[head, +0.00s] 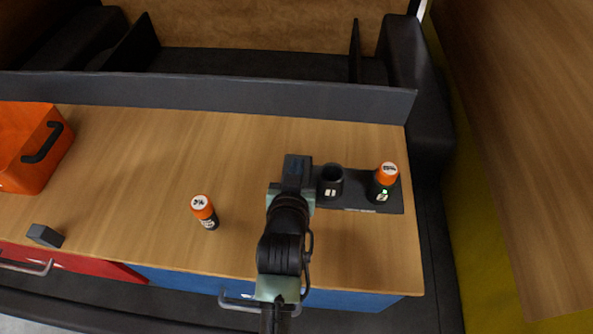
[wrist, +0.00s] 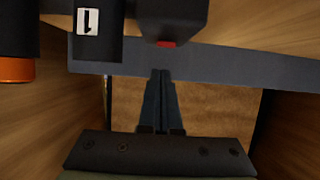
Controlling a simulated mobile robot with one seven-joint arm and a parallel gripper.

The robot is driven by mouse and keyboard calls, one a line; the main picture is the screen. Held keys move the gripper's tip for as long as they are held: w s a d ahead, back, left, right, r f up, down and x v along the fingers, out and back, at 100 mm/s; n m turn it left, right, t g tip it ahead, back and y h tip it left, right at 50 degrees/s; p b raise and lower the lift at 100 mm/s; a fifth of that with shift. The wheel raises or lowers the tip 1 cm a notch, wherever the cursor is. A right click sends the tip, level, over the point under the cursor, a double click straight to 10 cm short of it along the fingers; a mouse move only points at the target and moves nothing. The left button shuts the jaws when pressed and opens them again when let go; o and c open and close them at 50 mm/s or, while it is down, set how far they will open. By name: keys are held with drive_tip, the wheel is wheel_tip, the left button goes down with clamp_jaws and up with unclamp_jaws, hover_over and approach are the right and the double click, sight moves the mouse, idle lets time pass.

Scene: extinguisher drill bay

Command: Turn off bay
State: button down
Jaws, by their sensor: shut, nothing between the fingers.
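The bay is a dark base (head: 393,206) at the right of the table. Its left cup (head: 330,185) is empty; this dark cup with a white label also shows in the wrist view (wrist: 95,25). Its right cup holds an upright orange-capped black canister (head: 387,173), and a small green spot shows there. A dark block (wrist: 172,17) with a red spot (wrist: 166,44) lies just past my fingertips in the wrist view. My gripper (wrist: 160,73) is shut and empty, apart from the block. In the head view my gripper (head: 290,193) is left of the empty cup; its fingertips are unclear.
Another orange-capped canister (head: 204,212) stands on the table left of my arm. An orange bin (head: 25,160) is at the far left, with a small dark block (head: 45,236) in front. A dark ledge (head: 210,95) runs along the back. The table's middle left is clear.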

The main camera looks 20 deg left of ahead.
drive_tip(key=shift+s+f, duration=0.2)
drive_tip(key=shift+f, duration=0.8)
